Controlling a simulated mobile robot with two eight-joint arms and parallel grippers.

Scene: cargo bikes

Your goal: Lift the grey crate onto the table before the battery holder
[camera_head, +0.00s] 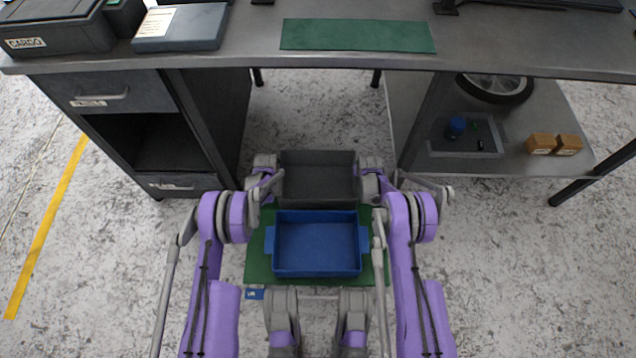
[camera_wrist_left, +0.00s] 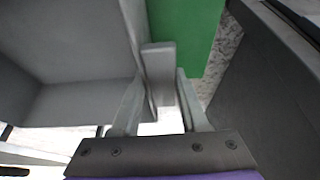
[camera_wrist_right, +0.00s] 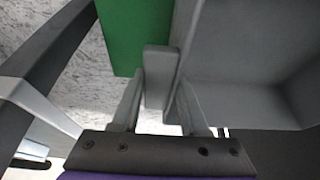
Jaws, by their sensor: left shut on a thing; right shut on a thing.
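The grey crate (camera_head: 317,180) is empty and sits level between my two arms, in front of the table (camera_head: 256,50). My left gripper (camera_head: 270,182) is at its left end, shut on the end tab, which shows between the fingers in the left wrist view (camera_wrist_left: 158,65). My right gripper (camera_head: 367,182) is shut on the opposite tab, as the right wrist view shows (camera_wrist_right: 160,70). I cannot tell how high the crate is above the floor. I cannot clearly pick out the battery holder; a dark stand (camera_head: 446,8) is cut off at the top edge.
A blue crate (camera_head: 317,271) sits nearer me over a green mat (camera_head: 258,262). A green mat (camera_head: 358,36) lies bare on the table. A drawer cabinet (camera_head: 165,140) stands left; a shelf (camera_head: 515,165) with a tray, a wheel and brown blocks is right. A cargo box (camera_head: 57,25) is on the table's left.

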